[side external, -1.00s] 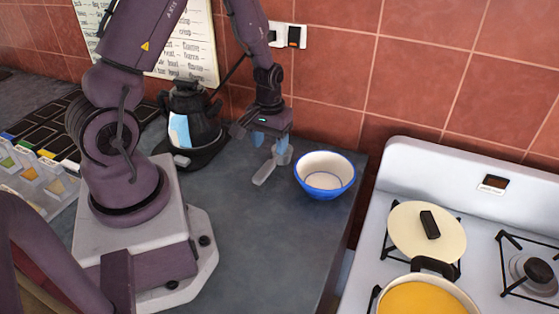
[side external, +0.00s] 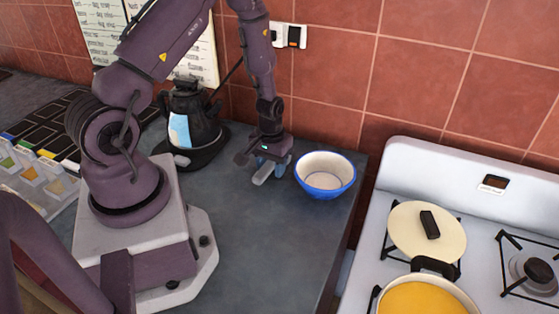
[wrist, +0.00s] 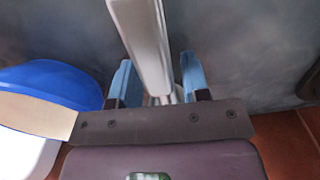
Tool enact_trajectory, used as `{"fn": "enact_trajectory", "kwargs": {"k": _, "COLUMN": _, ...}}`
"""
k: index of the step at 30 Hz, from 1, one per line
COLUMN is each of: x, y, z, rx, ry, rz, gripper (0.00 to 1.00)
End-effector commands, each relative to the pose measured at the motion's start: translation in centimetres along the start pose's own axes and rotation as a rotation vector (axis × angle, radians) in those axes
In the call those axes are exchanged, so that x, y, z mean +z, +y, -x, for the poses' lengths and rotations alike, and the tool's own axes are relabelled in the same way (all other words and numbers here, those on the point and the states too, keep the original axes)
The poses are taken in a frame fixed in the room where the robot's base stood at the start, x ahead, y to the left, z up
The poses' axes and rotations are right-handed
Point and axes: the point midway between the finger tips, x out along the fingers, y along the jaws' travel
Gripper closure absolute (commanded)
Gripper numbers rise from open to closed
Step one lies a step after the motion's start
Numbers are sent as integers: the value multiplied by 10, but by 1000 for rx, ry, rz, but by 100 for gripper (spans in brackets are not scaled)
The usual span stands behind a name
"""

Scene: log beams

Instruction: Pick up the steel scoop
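The steel scoop (side external: 264,173) lies on the dark grey counter, left of the blue-and-white bowl. Its pale grey end shows in the side view; the rest is hidden under my gripper (side external: 272,161). In the wrist view the scoop (wrist: 145,40) runs from the top edge down between the two blue fingers of my gripper (wrist: 157,75). The fingers are spread, one on each side of it, with gaps visible on both sides. My gripper is low, close above the counter.
The blue-and-white bowl (side external: 325,174) stands close right of my gripper and shows at the left in the wrist view (wrist: 50,78). A black kettle (side external: 190,115) stands to the left. The stove (side external: 370,215) is at the right. The counter in front is clear.

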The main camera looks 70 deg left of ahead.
Motion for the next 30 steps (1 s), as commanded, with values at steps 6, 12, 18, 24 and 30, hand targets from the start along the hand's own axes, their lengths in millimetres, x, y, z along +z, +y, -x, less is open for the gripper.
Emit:
{"fn": "enact_trajectory", "kwargs": {"k": 6, "x": 0, "y": 0, "z": 0, "rx": 0, "ry": 0, "rz": 0, "gripper": 100}}
{"fn": "enact_trajectory", "kwargs": {"k": 12, "x": 0, "y": 0, "z": 1, "rx": 0, "ry": 0, "rz": 0, "gripper": 100}}
{"fn": "enact_trajectory", "kwargs": {"k": 18, "x": -1, "y": 0, "z": 10, "rx": 0, "ry": 2, "rz": 0, "gripper": 100}}
{"fn": "enact_trajectory", "kwargs": {"k": 24, "x": -1, "y": 1, "z": 42, "rx": 1, "ry": 6, "rz": -1, "gripper": 100}}
{"fn": "enact_trajectory", "kwargs": {"k": 30, "x": -1, "y": 0, "z": 79, "rx": 1, "ry": 4, "rz": -1, "gripper": 100}}
